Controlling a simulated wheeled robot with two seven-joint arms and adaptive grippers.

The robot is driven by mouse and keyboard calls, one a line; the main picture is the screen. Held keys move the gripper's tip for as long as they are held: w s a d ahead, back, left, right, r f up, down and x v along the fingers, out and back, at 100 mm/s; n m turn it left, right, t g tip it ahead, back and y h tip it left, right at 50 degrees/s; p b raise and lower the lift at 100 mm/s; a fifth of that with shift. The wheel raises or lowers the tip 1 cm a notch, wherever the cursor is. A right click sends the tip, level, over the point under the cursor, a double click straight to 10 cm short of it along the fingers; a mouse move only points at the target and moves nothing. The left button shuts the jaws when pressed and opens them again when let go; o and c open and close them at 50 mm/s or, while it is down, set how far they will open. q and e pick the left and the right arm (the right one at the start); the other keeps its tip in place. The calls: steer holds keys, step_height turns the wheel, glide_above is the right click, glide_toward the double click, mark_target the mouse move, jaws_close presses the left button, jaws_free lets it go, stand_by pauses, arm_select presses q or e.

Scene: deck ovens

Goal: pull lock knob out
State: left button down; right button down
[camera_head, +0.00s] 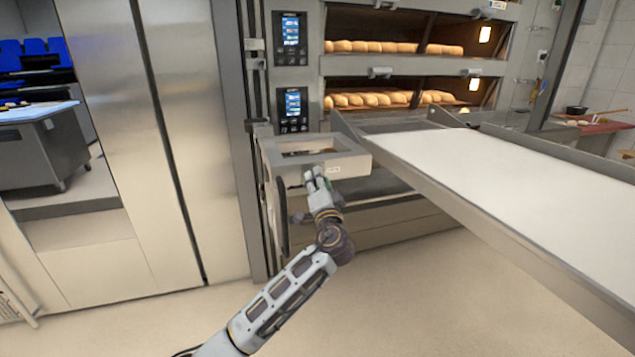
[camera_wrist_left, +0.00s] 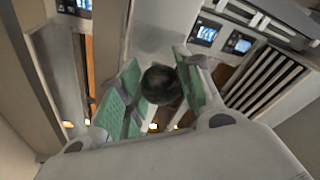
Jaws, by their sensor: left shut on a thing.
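The lock knob (camera_wrist_left: 161,85) is a dark round knob between the green-padded fingers of my left gripper in the left wrist view. My left gripper (camera_wrist_left: 158,92) is shut on it. In the head view my left gripper (camera_head: 316,178) reaches up to the front of a grey metal frame (camera_head: 345,166) below the oven control panels. The knob itself is hidden there behind the fingers. My right gripper is not in view.
A long loader with a white belt (camera_head: 500,175) extends from the oven toward the lower right. Two oven decks hold loaves (camera_head: 370,99). Tall steel doors (camera_head: 150,140) stand at left. The floor (camera_head: 400,300) in front is clear.

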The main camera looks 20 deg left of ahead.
arm_select(q)
steer(key=c, duration=1.1)
jaws_free()
steer(key=shift+s+d, duration=0.15)
steer(key=shift+o, duration=0.8)
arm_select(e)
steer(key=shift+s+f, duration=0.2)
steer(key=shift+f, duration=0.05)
arm_select(q)
steer(key=shift+s, duration=0.1)
steer(key=v, duration=1.1)
steer(key=shift+s+d+f, duration=0.15)
steer(key=shift+s+d, duration=0.05)
steer(key=shift+s, duration=0.1)
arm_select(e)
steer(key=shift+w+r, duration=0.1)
